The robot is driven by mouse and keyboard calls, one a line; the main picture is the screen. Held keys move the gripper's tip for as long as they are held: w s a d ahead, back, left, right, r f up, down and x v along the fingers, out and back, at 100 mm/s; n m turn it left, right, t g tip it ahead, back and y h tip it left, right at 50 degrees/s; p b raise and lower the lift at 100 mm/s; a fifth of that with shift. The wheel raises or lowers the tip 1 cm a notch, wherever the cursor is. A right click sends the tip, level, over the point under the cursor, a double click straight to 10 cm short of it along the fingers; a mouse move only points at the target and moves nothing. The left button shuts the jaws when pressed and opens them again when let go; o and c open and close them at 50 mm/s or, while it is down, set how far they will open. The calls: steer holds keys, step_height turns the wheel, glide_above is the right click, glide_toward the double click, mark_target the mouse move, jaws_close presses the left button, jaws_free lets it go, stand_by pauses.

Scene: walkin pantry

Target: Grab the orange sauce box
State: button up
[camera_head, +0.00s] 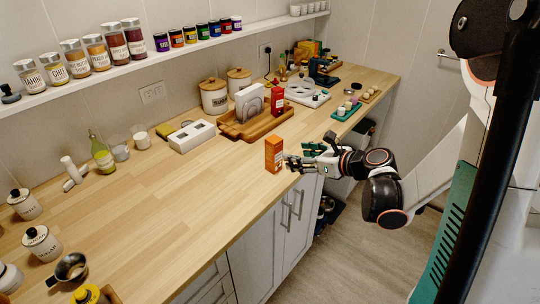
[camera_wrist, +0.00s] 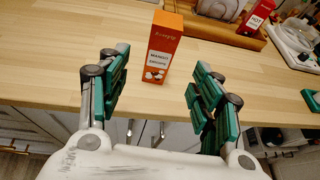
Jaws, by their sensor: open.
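The orange sauce box (camera_head: 273,155) stands upright on the wooden counter near its front edge. In the wrist view the box (camera_wrist: 162,48) is upright between and just beyond my gripper's green fingers, with its labelled face toward me. My gripper (camera_head: 297,156) is at the counter's front edge, right beside the box in the head view. In the wrist view my gripper (camera_wrist: 158,78) has its fingers spread wide, open and empty, with visible gaps on both sides of the box.
The counter (camera_head: 190,205) left of the box is clear. Cabinet doors (camera_head: 262,255) lie below its edge.

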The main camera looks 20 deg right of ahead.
mark_target(279, 152)
steer(key=b+x, duration=0.4)
steer(key=x, duration=0.8)
steer(key=shift+w+f, duration=0.15)
steer(key=c, duration=1.2)
